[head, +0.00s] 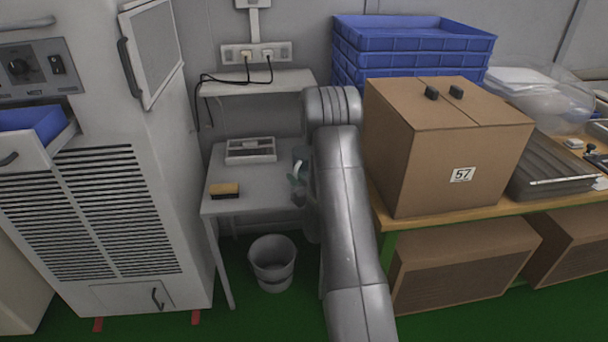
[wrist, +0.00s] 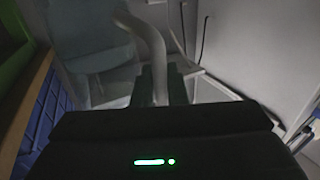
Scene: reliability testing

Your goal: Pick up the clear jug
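The clear jug (wrist: 88,45) is see-through with a grey-teal tint and fills the upper left of the wrist view. Its pale curved handle (wrist: 150,36) runs down between the two dark fingers of my gripper (wrist: 160,88). The fingers sit close on both sides of the handle and look shut on it. In the head view a small part of the jug (head: 301,154) shows at the right side of the small grey table, mostly hidden behind my arm. I cannot tell whether its base touches the table.
The small table (head: 228,205) also holds a grey tray (head: 250,150) and a brown-topped brush (head: 224,190). A wall shelf (head: 262,82) with cables hangs above. A cardboard box (head: 420,150) stands close right of my arm. A bucket (head: 273,264) is on the floor.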

